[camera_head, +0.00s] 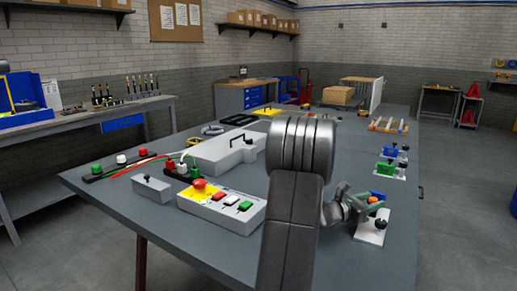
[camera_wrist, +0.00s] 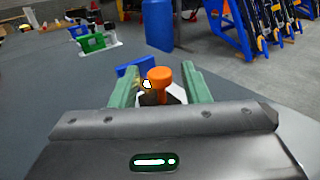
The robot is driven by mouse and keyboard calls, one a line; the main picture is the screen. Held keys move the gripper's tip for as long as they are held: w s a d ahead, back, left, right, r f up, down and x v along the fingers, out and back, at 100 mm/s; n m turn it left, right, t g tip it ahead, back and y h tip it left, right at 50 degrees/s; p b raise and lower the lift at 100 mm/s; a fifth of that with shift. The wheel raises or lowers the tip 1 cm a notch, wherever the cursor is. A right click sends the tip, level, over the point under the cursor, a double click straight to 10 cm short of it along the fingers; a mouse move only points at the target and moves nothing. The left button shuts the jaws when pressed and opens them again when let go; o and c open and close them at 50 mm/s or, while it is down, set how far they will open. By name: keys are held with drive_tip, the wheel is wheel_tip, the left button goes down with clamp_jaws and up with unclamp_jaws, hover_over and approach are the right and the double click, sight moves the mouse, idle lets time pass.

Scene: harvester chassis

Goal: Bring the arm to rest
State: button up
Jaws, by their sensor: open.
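My arm rises across the middle of the head view and bends right over the grey table (camera_head: 335,262). My gripper (camera_head: 366,200) is low over the table's right side, by a small white plate (camera_head: 369,236) with a black knob. In the wrist view the two green fingers of my gripper (camera_wrist: 160,86) stand apart. An orange knob (camera_wrist: 160,76) shows between them, with a blue block (camera_wrist: 134,66) just beyond. The orange knob also shows beside the fingers in the head view (camera_head: 375,199). I cannot tell whether a finger touches it.
A control box (camera_head: 222,208) with a red emergency button stands left of my arm. A grey enclosure (camera_head: 222,155) lies behind it. Blue (camera_head: 385,168) and green (camera_head: 389,152) fixtures stand along the right edge. A pallet (camera_head: 388,125) lies farther back.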

drive_tip(key=b+v, duration=0.1)
drive_tip(key=v, duration=1.1)
drive_tip(key=shift+s+a, duration=0.15)
drive_tip(key=shift+a, duration=0.15)
drive_tip(key=p+x, duration=0.1)
drive_tip(key=x, duration=1.2)
drive_tip(key=shift+d+r, duration=0.1)
drive_tip(key=shift+d, duration=0.25)
drive_tip(key=shift+w+d+r+p, duration=0.15)
drive_tip(key=shift+w+p, duration=0.05)
drive_tip(key=shift+p, duration=1.5)
drive_tip(key=shift+s+p, duration=0.1)
drive_tip(key=shift+p, duration=0.3)
drive_tip(key=b+v, duration=0.1)
drive_tip(key=v, duration=0.3)
drive_tip(key=b+v, duration=0.1)
drive_tip(key=v, duration=0.4)
drive_tip(key=f+b+v, duration=0.1)
drive_tip(key=v, duration=0.4)
drive_tip(key=shift+b, duration=1.2)
drive_tip(key=shift+r+b, duration=0.15)
drive_tip(key=shift+b, duration=0.6)
drive_tip(key=p+x, duration=0.1)
drive_tip(key=x, duration=0.9)
drive_tip(key=shift+d+r+p, duration=0.1)
drive_tip(key=shift+r+p, duration=0.1)
drive_tip(key=shift+p, duration=0.15)
